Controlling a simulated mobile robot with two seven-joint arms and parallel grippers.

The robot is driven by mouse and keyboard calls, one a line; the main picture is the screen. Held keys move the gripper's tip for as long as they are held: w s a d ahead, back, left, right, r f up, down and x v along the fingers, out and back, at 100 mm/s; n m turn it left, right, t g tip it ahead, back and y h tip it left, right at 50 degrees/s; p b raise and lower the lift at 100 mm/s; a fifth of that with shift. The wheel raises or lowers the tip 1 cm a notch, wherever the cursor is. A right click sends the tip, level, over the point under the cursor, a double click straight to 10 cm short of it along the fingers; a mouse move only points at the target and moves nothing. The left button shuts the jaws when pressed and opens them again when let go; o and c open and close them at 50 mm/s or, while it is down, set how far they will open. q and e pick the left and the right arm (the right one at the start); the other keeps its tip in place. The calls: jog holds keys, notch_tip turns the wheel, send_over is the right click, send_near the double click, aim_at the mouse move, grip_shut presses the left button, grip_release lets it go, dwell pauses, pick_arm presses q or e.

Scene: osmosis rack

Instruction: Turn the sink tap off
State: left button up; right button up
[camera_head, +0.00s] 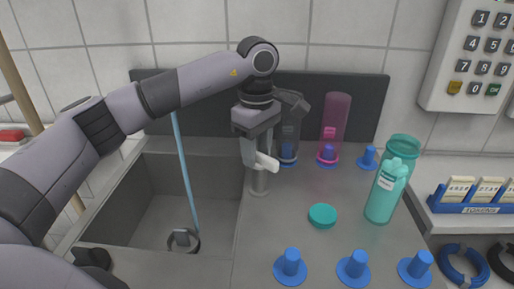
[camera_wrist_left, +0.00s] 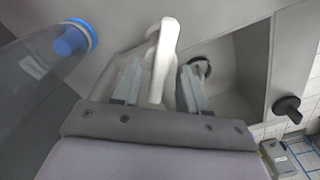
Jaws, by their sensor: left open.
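The sink tap (camera_head: 259,183) stands on the counter at the sink's right edge, with a white lever (camera_head: 267,162) on top. The lever also shows in the left wrist view (camera_wrist_left: 166,42). My left gripper (camera_head: 249,150) is at the tap from above and hides part of it. In the left wrist view its fingers (camera_wrist_left: 160,86) are open, with the white lever between them; I cannot tell whether they touch it. A thin light-blue water stream (camera_head: 184,165) falls into the sink (camera_head: 165,190). The spout is hidden behind my left arm. My right gripper is out of view.
Behind the tap stand a clear bottle (camera_head: 289,135) and a pink bottle (camera_head: 335,120). To the right are a teal bottle (camera_head: 385,195), a teal lid (camera_head: 322,215) and several blue pegs (camera_head: 357,266). A dark knob (camera_wrist_left: 287,108) is at the sink's edge.

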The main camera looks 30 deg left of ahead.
pick_arm(q)
jog(key=c, duration=0.7)
jog(key=n, duration=0.3)
jog(key=shift+s+n+p, duration=0.15)
jog(key=shift+n+p, duration=0.2)
jog(key=shift+n, duration=1.75)
jog(key=o, duration=0.7)
